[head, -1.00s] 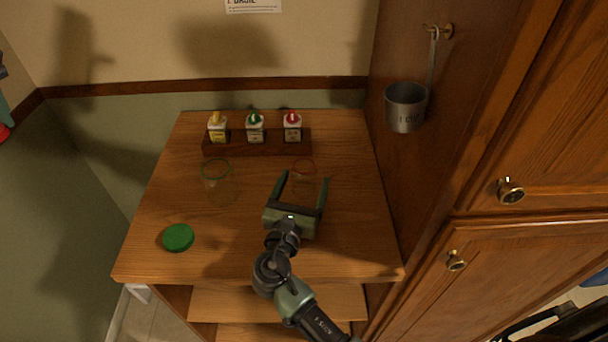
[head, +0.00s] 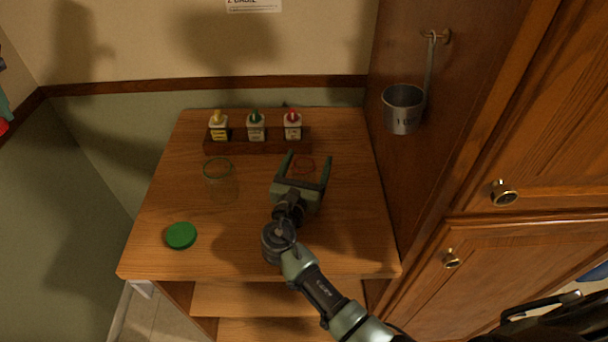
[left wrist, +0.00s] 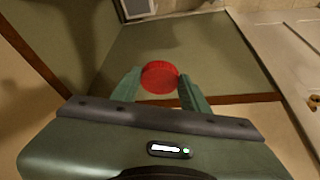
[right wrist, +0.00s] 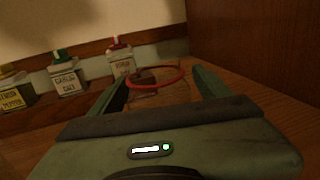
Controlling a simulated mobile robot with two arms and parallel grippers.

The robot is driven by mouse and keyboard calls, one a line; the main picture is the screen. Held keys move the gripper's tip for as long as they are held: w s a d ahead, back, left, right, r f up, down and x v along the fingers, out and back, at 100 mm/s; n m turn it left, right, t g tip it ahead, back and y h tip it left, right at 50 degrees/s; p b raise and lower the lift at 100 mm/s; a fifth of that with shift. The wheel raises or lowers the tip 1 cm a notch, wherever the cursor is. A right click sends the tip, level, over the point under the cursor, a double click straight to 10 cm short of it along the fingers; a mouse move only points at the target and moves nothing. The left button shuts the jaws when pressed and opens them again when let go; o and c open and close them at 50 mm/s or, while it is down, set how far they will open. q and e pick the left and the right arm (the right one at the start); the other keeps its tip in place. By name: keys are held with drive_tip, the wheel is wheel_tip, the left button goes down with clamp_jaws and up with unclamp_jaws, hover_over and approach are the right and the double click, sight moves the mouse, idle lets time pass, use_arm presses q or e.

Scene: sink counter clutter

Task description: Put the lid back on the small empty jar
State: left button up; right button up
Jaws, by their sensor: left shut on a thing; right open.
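The small clear jar with a red rim (head: 304,164) stands on the wooden counter and looks empty. My right gripper (head: 308,157) is open, with its fingers to either side of the jar. In the right wrist view the jar (right wrist: 157,96) stands upright between the open fingers; contact cannot be told. My left gripper (left wrist: 159,78) is shut on a red lid (left wrist: 160,80), held in the air away from the counter. Only a sliver of the lid (head: 3,128) shows at the head view's left edge.
A second clear jar with a green rim (head: 219,180) stands left of the small jar. A green lid (head: 180,235) lies at the counter's front left. A wooden rack (head: 236,146) with several bottles stands behind. A metal cup (head: 403,108) hangs on the cabinet side at right.

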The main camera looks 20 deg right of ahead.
drive_tip(key=c, duration=1.6)
drive_tip(key=shift+o, duration=0.2)
